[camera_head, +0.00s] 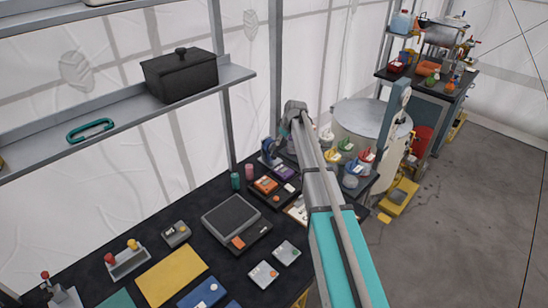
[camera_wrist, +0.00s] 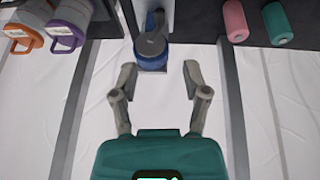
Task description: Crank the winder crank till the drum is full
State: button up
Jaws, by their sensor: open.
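A small blue and grey device (camera_wrist: 152,52) stands at the top middle of the wrist view, with a dark rounded grey part on a blue body. It looks like the winder, but I cannot clearly make out its crank or how full its drum is. In the head view the blue device (camera_head: 267,149) is at the table's back edge, just left of my arm. My gripper (camera_wrist: 159,73) is open and empty, its two fingers apart below the device in the wrist view and not touching it. In the head view my arm hides part of this area.
Pink (camera_wrist: 235,20) and teal (camera_wrist: 278,22) cylinders stand beside the device. Jugs with orange (camera_wrist: 24,38) and purple (camera_wrist: 66,37) handles are on its other side. A shelf (camera_head: 130,108) with a dark pot (camera_head: 181,76) overhangs the black table. Open floor (camera_head: 450,210) lies right.

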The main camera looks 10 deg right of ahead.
aim_at(275, 157)
jog(key=shift+b+x, duration=6)
jog(key=shift+x, duration=0.65)
jog(key=shift+a, duration=0.1)
grip_shut()
